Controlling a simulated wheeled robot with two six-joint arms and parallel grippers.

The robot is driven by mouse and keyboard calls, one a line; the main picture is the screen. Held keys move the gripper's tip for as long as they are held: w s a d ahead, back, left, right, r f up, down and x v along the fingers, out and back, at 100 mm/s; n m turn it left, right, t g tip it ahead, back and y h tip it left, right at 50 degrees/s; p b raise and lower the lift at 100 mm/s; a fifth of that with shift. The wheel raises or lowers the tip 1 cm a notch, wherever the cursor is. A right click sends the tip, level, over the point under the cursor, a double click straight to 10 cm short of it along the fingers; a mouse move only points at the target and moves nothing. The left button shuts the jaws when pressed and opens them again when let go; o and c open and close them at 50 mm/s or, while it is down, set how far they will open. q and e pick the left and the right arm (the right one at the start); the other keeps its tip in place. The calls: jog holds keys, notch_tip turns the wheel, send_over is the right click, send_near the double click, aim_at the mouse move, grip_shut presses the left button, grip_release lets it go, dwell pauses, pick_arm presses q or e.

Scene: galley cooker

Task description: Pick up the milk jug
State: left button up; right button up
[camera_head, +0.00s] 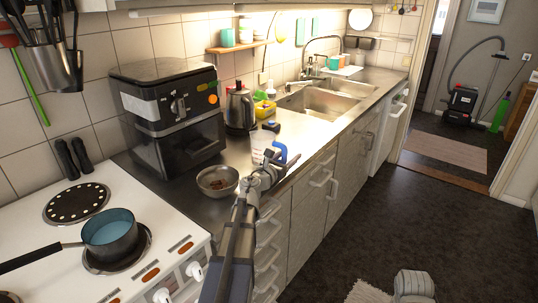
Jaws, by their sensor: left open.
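The milk jug (259,142) looks like a pale, see-through jug with a blue handle on its right side. It stands near the front edge of the metal counter, by the bowl. My left gripper (268,168) is open, just in front of and below the jug in the picture, close to the blue handle. It hides the jug's lower part, and I cannot tell whether they touch. My right gripper is not in view.
A metal bowl (217,181) with brown contents sits left of my left gripper. A black air fryer (168,115) and a kettle (240,108) stand behind. A pot (110,233) is on the white stove (60,270). Bare counter (311,121) extends toward the sink (318,102).

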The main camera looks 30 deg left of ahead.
pick_arm(q)
grip_shut()
dwell(0.5)
dwell(0.9)
